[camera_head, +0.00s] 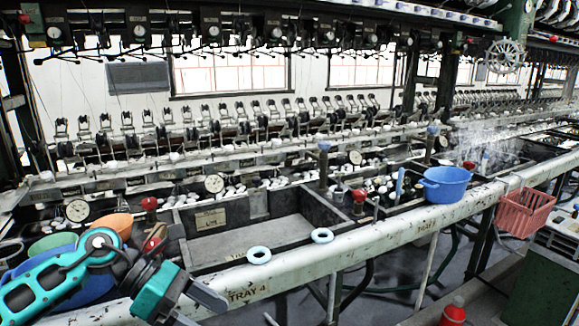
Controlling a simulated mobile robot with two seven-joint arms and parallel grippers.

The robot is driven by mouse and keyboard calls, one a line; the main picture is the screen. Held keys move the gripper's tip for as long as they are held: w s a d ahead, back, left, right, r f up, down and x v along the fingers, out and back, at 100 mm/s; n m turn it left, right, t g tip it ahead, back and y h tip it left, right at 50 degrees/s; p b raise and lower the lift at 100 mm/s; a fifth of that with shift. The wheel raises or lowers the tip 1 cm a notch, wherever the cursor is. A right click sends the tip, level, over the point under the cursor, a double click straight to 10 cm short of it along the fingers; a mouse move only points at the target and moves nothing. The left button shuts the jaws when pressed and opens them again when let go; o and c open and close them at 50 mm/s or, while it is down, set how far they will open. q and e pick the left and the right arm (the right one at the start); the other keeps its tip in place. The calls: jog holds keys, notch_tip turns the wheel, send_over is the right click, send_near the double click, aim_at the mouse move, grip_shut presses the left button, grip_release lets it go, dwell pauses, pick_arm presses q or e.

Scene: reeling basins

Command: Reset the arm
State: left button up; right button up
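My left arm, teal and dark grey, comes in from the lower left and bends down over the front of the bench. Its gripper (200,307) is at the bottom edge of the view, just in front of the bench rail near the TRAY 4 label. Its lower part is cut off by the frame, so I cannot tell whether it is open or shut. No object shows in it. My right arm and gripper are not in view.
The long bench rail (375,238) runs along the front. Two pale blue rings (259,255) (322,235) lie by the empty tray (190,257). A blue basin (446,184) and red basket (524,212) are right. Blue and orange bowls (114,224) sit behind my arm.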

pick_arm(q)
jog(key=d+r+n+t+h+p, duration=0.1)
jog(key=d+n+t+h, duration=0.3)
jog(key=n, duration=0.4)
jog(key=d+r+n+t+h, duration=0.2)
jog(key=d+n+t+h, duration=0.25)
jog(key=n, duration=0.35)
jog(key=s+a+f+n+t+y+p, duration=0.1)
jog(key=a+f+n+t+y, duration=0.45)
jog(key=n, duration=0.65)
jog(key=s+a+f+n+t+y+p, duration=0.1)
jog(key=a+f+n+t+y, duration=0.2)
jog(key=f+n+y, duration=0.65)
jog(key=s+a+f+n+g+y, duration=0.2)
jog(key=s+f+n+g, duration=0.3)
jog(key=s+f+n, duration=0.3)
jog(key=s+a+n, duration=0.1)
jog(key=s+n, duration=0.1)
jog(key=shift+s+a+f, duration=0.25)
jog(key=shift+s+f, duration=0.15)
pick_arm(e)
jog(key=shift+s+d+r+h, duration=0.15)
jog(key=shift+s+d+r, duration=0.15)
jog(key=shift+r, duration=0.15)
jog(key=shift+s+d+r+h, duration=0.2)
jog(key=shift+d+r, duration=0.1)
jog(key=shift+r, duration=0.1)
